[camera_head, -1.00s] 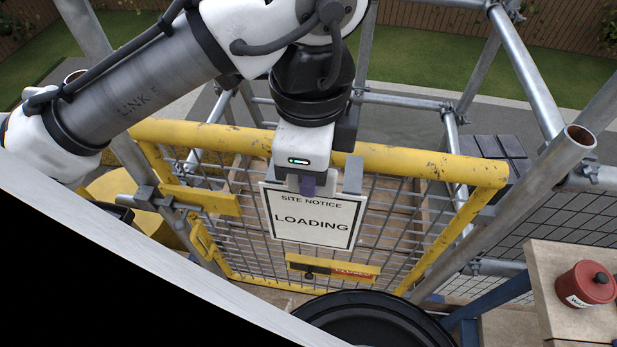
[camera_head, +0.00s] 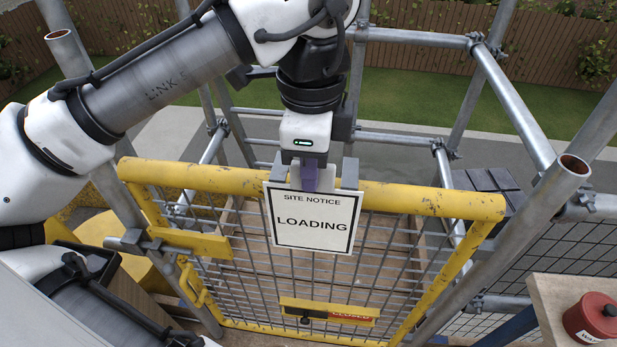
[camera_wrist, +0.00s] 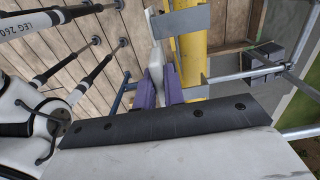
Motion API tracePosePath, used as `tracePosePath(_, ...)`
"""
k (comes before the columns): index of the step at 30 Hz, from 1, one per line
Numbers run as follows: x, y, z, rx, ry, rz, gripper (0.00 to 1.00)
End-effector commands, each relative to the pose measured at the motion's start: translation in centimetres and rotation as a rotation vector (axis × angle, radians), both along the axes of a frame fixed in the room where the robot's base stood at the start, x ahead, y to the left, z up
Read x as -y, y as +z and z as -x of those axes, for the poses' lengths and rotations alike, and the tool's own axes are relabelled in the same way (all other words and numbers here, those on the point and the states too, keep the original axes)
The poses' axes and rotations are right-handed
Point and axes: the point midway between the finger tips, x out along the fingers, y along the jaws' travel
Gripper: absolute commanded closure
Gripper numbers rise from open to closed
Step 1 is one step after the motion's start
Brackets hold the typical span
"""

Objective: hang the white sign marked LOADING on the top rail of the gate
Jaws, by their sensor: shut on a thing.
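The white sign marked LOADING (camera_head: 312,220) hangs upright from my gripper (camera_head: 308,180), in front of the yellow gate's top rail (camera_head: 420,200). My gripper is shut on the sign's upper edge with purple fingertips; they also show in the wrist view (camera_wrist: 160,88). Two grey hooks stand at the sign's top, left (camera_head: 276,170) and right (camera_head: 350,172). In the wrist view the hook plates (camera_wrist: 181,22) reach across above the yellow rail (camera_wrist: 194,58). I cannot tell whether they touch it.
A yellow latch plate (camera_head: 190,243) is at the gate's left, and a small yellow and red board (camera_head: 330,312) is low on its mesh. Scaffold tubes (camera_head: 540,215) flank the gate. A red pot (camera_head: 595,318) stands on a ledge at lower right.

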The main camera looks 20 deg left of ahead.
Motion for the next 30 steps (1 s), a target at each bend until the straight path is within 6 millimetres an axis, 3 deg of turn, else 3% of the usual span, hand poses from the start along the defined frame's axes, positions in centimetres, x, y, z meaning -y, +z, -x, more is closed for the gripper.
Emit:
tracePosePath(11, -0.8, -0.1, -2.6, 0.001, 0.002, -0.002, 1.00)
tracePosePath(30, -0.7, -4.0, -2.4, 0.001, 0.000, 0.001, 1.00)
